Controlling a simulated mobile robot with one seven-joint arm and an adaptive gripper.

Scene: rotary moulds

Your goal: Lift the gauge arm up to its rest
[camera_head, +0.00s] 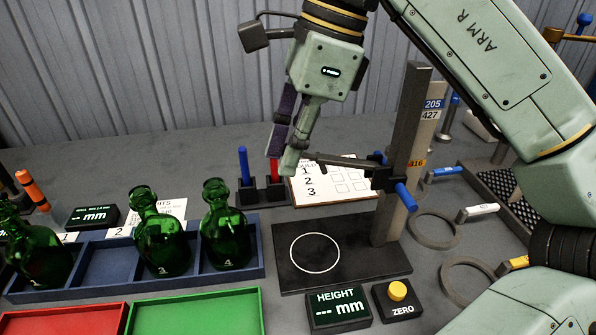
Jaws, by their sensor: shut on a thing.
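The gauge arm (342,160) is a dark thin bar reaching left from a dark carriage (381,180) with blue knobs on an upright grey column (401,150). The bar is roughly level, well above the dark base plate (350,255) with its white circle. My gripper (283,158) points down at the bar's left end and is shut on it; the fingers hide the tip. I cannot make out a separate rest for the arm.
A HEIGHT display (338,309) and a yellow ZERO button (397,291) stand in front of the base. Green bottles (222,238) stand in a blue rack (255,262) at left, behind red and green trays (195,312). A white checklist (333,190) lies behind. Rings and handled gauges (435,229) lie at right.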

